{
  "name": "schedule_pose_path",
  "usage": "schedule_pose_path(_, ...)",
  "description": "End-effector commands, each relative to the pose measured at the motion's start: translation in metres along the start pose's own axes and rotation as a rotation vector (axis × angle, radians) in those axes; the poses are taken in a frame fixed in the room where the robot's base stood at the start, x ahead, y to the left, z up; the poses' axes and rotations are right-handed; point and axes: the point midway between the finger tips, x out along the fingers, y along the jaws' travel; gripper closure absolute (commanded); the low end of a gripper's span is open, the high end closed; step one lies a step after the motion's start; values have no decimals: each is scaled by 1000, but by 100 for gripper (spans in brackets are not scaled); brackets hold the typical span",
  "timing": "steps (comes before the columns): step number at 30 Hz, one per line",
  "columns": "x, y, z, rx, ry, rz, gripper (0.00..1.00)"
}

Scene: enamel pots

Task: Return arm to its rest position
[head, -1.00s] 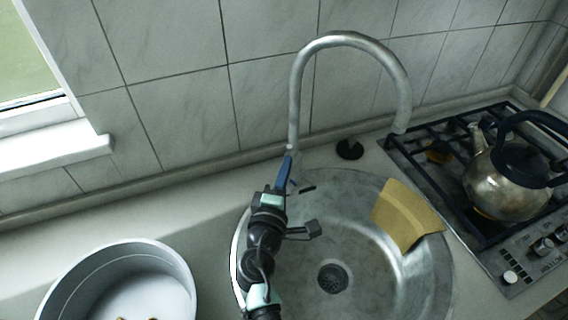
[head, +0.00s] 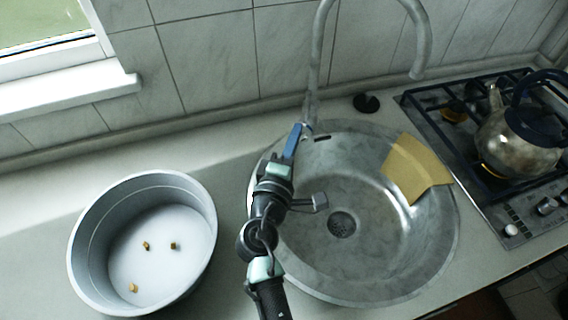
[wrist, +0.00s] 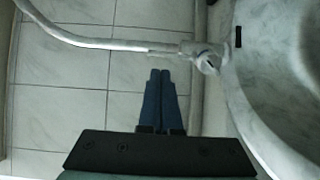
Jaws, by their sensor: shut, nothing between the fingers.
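My gripper (head: 296,131) is at the back left rim of the sink, near the base of the faucet, in the head view. In the wrist view my gripper (wrist: 160,74) shows its two blue fingers side by side and touching, with nothing between them. My arm reaches up from the bottom of the head view along the left side of the sink (head: 290,255).
The curved faucet (head: 316,60) rises close to my gripper. A grey pot (head: 85,215) with several small yellowish pieces inside stands on the left. A yellow cloth (head: 415,170) hangs over the sink's right side. A kettle (head: 515,140) sits on the stove (head: 470,190).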

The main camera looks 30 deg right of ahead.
Motion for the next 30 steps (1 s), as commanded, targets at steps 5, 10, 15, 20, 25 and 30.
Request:
schedule_pose_path(5, -38, -4, 0, -1, 2, -3, 100)
schedule_pose_path(10, -59, -3, 0, -1, 1, -3, 100)
schedule_pose_path(15, -66, -3, 0, -1, 0, -4, 100)
schedule_pose_path(20, -66, -2, -1, -1, 0, -4, 100)
schedule_pose_path(25, -62, 13, -10, 120, 7, -20, 100)
schedule_pose_path(30, -59, 58, -46, 525, 65, -114, 100)
